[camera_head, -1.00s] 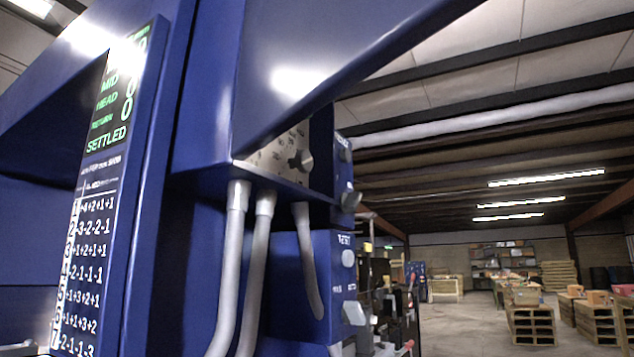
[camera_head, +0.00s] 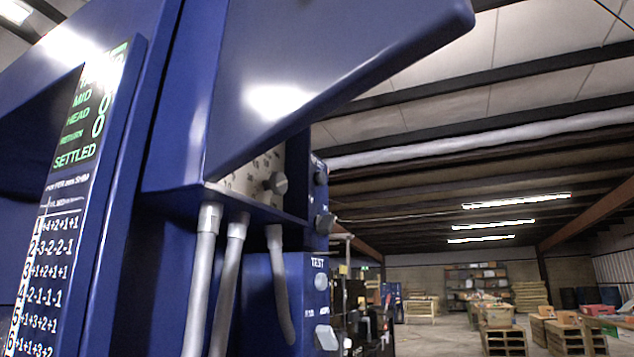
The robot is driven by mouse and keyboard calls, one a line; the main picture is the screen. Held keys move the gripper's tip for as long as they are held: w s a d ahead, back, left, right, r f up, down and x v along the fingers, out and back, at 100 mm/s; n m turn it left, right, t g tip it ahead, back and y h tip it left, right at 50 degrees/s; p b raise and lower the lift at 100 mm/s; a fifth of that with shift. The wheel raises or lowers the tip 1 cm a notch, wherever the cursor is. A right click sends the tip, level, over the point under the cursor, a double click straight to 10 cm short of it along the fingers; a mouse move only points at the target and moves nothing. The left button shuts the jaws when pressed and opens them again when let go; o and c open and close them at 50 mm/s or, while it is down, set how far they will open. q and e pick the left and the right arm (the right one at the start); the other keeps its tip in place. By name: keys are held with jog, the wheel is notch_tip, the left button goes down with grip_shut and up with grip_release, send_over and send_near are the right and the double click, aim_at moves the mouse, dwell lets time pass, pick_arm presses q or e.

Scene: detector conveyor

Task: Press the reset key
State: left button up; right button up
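A tall blue machine housing (camera_head: 270,95) fills the left half of the head view. Its screen (camera_head: 92,118) reads SETTLED in green, above a white chart (camera_head: 45,275) of numbered rows. Below is a panel labelled TEST with a pale round button (camera_head: 321,281) and a pale square key (camera_head: 327,338). The lettering beside these keys is too small to read, so I cannot tell which is the reset key. Neither gripper shows.
Behind on the right are wooden pallets (camera_head: 505,340), shelving (camera_head: 477,278) and open floor.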

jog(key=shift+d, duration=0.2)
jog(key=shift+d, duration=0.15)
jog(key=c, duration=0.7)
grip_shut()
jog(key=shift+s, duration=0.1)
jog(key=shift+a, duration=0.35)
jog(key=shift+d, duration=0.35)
